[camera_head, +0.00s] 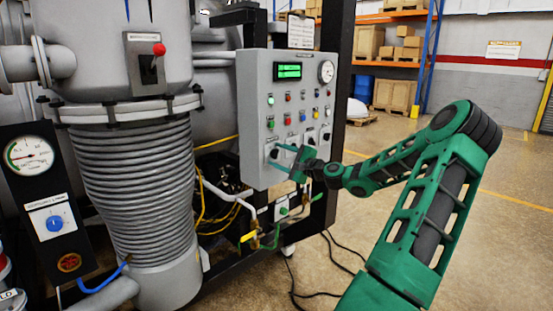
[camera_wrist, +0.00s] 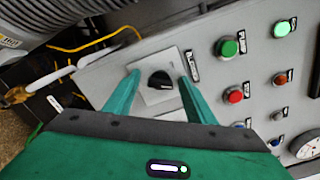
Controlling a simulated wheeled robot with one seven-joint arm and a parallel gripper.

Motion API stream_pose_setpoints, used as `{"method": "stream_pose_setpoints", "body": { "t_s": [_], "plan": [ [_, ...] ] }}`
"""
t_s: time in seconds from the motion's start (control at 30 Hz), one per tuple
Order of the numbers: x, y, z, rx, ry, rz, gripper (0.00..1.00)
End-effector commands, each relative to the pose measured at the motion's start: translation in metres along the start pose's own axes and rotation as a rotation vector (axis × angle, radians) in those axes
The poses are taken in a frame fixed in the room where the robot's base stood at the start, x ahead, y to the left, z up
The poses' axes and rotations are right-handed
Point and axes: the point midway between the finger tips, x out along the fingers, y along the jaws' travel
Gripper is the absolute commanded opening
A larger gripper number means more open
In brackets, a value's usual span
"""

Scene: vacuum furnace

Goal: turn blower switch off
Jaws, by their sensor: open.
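A black rotary knob (camera_wrist: 160,81) on a pale square plate sits on the grey control panel (camera_head: 254,100); I take it as the blower switch, but its label is too small to read. My gripper (camera_head: 284,159) is open at the panel's lower left. In the wrist view its two green fingers stand on either side of the knob, with gaps between them and it. I cannot tell whether the fingertips touch the panel. In the head view the gripper partly covers the knob's area.
Several coloured buttons, including a green button (camera_wrist: 229,46) and a red button (camera_wrist: 235,96), lie beside the knob. A green display (camera_head: 288,71) and a round gauge (camera_head: 326,72) are higher on the panel. Pipes and yellow cables (camera_head: 203,205) run below left. Open floor lies right.

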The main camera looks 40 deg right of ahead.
Motion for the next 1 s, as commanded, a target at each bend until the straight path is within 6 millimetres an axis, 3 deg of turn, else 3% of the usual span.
{"method": "stream_pose_setpoints", "body": {
  "t_s": [0.07,0.2,0.23,0.67,1.0],
  "plan": [
    [-0.0002,0.0001,-0.0001,0.000,0.000,0.000,0.45],
    [-0.0004,0.0002,-0.0001,0.000,0.000,0.000,0.12],
    [-0.0004,0.0003,-0.0001,0.000,0.000,0.001,0.09],
    [-0.0007,0.0020,-0.0003,-0.072,0.001,0.004,0.09],
    [-0.0008,0.0038,-0.0004,-0.336,0.000,0.006,0.09]
  ]
}}
